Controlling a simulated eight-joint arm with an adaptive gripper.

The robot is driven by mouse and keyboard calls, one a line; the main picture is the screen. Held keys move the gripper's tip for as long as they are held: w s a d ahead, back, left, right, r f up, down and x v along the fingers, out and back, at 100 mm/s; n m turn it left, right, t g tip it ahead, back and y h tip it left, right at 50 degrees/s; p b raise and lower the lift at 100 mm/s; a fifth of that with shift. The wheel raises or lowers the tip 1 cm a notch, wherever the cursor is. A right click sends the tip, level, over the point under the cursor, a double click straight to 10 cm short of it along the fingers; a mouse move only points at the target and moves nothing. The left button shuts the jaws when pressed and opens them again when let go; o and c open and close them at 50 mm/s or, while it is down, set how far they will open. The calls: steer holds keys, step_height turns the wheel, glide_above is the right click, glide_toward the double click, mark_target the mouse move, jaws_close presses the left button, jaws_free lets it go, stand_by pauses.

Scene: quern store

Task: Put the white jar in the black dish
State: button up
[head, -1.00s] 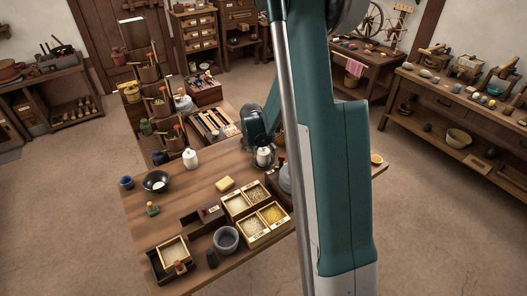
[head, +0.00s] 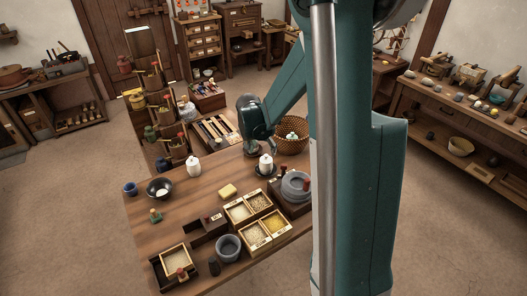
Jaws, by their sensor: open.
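A white jar (head: 265,162) stands upright at the right back of the table, on a low black dish (head: 259,173) whose rim shows around its base. A second white jar (head: 193,166) stands upright on bare wood at the back left. A deeper black bowl (head: 152,190) at the left holds something small and white. My gripper (head: 254,151) is open, just behind and left of the jar on the dish. It looks empty and apart from that jar, but its fingertips are small and partly hidden.
A yellow block (head: 228,191) lies mid-table. Wooden grain boxes (head: 262,230), a grey pot (head: 228,246) and a round grey quern (head: 296,188) crowd the front and right. A wicker basket (head: 290,143) stands behind. Wood left of the yellow block is clear.

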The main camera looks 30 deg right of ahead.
steer(key=shift+s+a+r, duration=0.15)
steer(key=shift+a+r, duration=0.05)
steer(key=shift+r, duration=0.35)
stand_by(0.4)
steer(key=s+a+r+n+t+y, duration=0.2)
steer(key=s+a+r+n, duration=0.3)
steer(key=s+a+r, duration=0.85)
steer(key=s+a+r+n+t+y, duration=0.1)
steer(key=s+a+r+n, duration=0.1)
steer(key=s+a, duration=0.4)
steer(key=s+a+r+n+t, duration=0.1)
steer(key=s+a+r+n, duration=0.2)
steer(key=s+a, duration=0.3)
steer(key=s+n, duration=0.1)
steer(key=s, duration=0.2)
steer(key=shift+s+a+t+y, duration=0.3)
steer(key=shift+s+a+y, duration=0.05)
steer(key=shift+y, duration=0.05)
